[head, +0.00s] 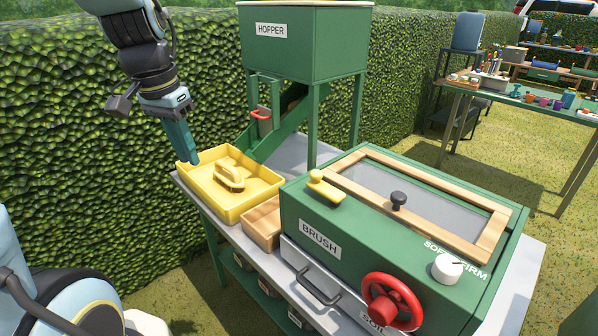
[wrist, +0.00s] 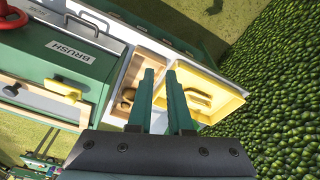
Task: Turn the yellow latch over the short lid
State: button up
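The yellow latch (head: 325,187) sits on top of the green box (head: 355,235), close to the left end of the wood-framed lid (head: 450,183). I cannot tell whether the latch overlaps the frame. The lid lies down flat, with a black knob (head: 398,200) on its near rail. The latch also shows in the wrist view (wrist: 62,89), at the left. My gripper (head: 192,160) hangs in the air at the left, beside the yellow tray and well away from the latch. In the wrist view its two fingers (wrist: 161,72) stand apart with nothing between them.
The yellow tray (head: 220,205) with a yellow float-like tool (head: 230,177) and a wooden box (head: 262,222) lie left of the green box. The green hopper (head: 305,50) stands behind. A red handwheel (head: 390,302) and a white dial (head: 447,267) project at the front.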

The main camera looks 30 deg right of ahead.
jog(key=d+m, duration=0.1)
jog(key=d, duration=0.1)
jog(key=s+d+r+m+b, duration=0.1)
jog(key=d+m, duration=0.1)
jog(key=d, duration=0.1)
jog(key=s+d+r+m, duration=0.1)
jog(key=d+m, duration=0.1)
jog(key=shift+d+r+g+h, duration=0.1)
jog(key=shift+d+g+h, duration=0.2)
jog(key=shift+d+g, duration=0.1)
grip_shut()
jog(key=s+d+r+m+b, duration=0.1)
jog(key=s+d+r+m, duration=0.2)
jog(key=s+d+m, duration=0.1)
jog(key=shift+d+r+m+g+h, duration=0.2)
jog(key=shift+d+m+g+h, duration=0.25)
jog(key=shift+d, duration=0.65)
jog(key=shift+f, duration=0.1)
jog(key=p, duration=0.3)
send_over(308, 183)
jog(key=a, duration=0.3)
jog(key=f, duration=1)
jog(key=shift+w+d, duration=0.1)
jog(key=shift+w, duration=0.15)
jog(key=shift+s+d+f+p, duration=0.1)
jog(key=shift+d+f+p, duration=0.15)
jog(key=shift+d+p, duration=0.35)
jog(key=shift+d+b, duration=0.15)
jog(key=shift+b, duration=0.2)
